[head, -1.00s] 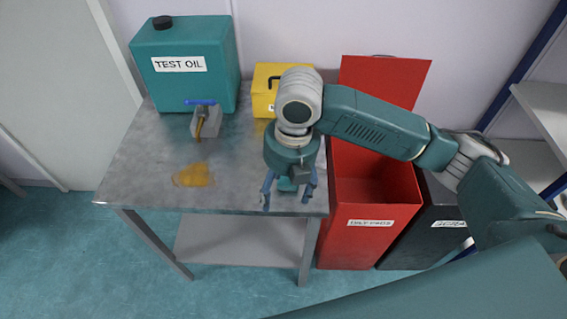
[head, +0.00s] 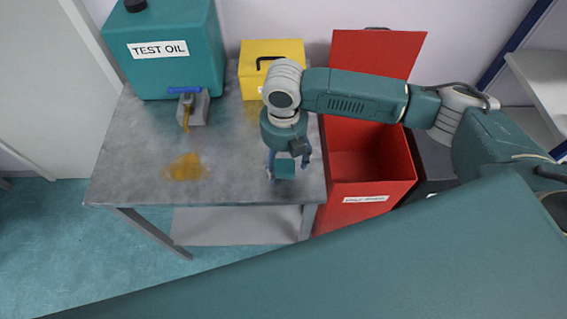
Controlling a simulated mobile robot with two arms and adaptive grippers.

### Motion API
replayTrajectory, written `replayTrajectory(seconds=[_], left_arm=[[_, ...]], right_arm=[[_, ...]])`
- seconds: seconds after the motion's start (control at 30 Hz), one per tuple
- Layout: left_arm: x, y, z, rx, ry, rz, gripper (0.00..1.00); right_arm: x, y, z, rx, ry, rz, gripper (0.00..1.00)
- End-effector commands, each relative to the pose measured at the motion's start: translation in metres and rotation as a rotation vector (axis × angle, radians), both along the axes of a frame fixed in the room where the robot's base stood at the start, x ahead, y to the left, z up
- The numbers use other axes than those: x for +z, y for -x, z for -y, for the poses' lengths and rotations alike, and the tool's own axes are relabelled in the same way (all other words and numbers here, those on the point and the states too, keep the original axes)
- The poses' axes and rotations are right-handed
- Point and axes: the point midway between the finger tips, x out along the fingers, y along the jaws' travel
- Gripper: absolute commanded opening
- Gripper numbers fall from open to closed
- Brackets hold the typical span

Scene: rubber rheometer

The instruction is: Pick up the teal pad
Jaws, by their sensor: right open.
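The teal pad (head: 285,170) is a small square block near the front right corner of the grey metal table (head: 130,165). My right gripper (head: 288,165) points down over the pad, fingers open. One finger shows on each side of the pad. I cannot tell whether the fingers touch it or how high they are above the table. Part of the pad's rear is hidden by the gripper. My left gripper is not in view.
A teal TEST OIL container (head: 165,70) with a blue-handled tap stands back left. An orange oil puddle (head: 186,167) lies in front of it. A yellow box (head: 285,50) stands behind my gripper. An open red bin (head: 370,188) stands right of the table, a dark bin beside it.

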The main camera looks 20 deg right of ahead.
Motion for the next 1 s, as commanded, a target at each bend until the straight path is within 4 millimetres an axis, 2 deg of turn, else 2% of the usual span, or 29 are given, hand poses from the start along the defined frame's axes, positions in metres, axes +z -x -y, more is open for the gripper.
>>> replayTrajectory(seconds=[0.07, 0.17, 0.4, 0.6, 1.0], left_arm=[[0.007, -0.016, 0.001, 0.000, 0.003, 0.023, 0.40], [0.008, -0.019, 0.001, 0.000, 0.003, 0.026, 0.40], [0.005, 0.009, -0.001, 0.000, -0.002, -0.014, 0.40], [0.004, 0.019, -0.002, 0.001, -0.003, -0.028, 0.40], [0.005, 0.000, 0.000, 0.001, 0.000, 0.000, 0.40]], right_arm=[[-0.009, 0.001, 0.000, 0.001, 0.000, -0.002, 0.69], [-0.017, 0.001, 0.000, 0.002, 0.000, 0.000, 0.69], [-0.019, 0.000, 0.000, 0.002, -0.001, 0.001, 0.69], [-0.018, 0.000, 0.000, 0.002, -0.001, 0.001, 0.29], [-0.017, 0.000, 0.000, 0.001, 0.000, 0.002, 0.28]])
